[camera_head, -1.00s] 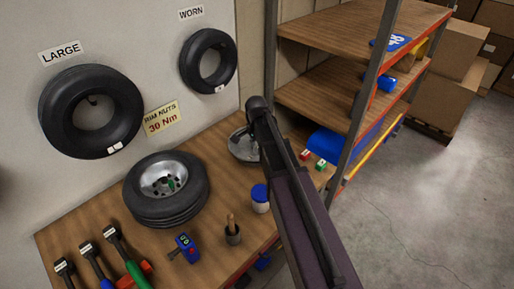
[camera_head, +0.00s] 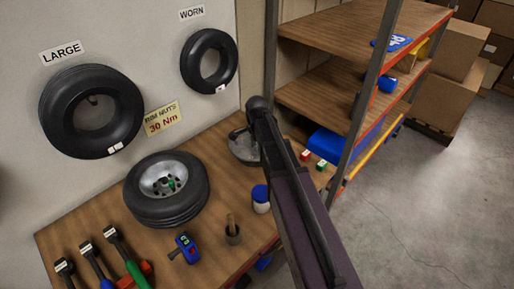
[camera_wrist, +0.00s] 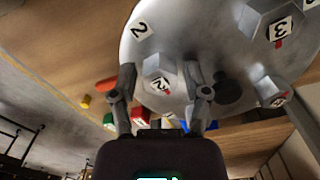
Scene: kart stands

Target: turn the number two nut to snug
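A grey metal rim piece (camera_head: 241,150) lies at the back right of the bench, partly hidden by my arm. It fills the top of the wrist view (camera_wrist: 217,35), with a "2" label on its face. A nut tagged "2" (camera_wrist: 155,65) stands on it between the fingers of my gripper (camera_wrist: 160,78). The fingers are apart, one on each side of the nut, with what look like gaps beside it. I cannot tell whether either finger touches it. A larger nut tagged "3" (camera_wrist: 267,25) and another tagged nut (camera_wrist: 268,92) are to the right. The head view hides my gripper.
A tyre on a rim (camera_head: 166,189) lies mid-bench. Several labelled wrenches (camera_head: 125,256), a blue handheld device (camera_head: 186,247), a dark cup (camera_head: 233,235) and a blue-lidded jar (camera_head: 261,200) are in front. A wooden shelf rack (camera_head: 325,87) stands right of my arm.

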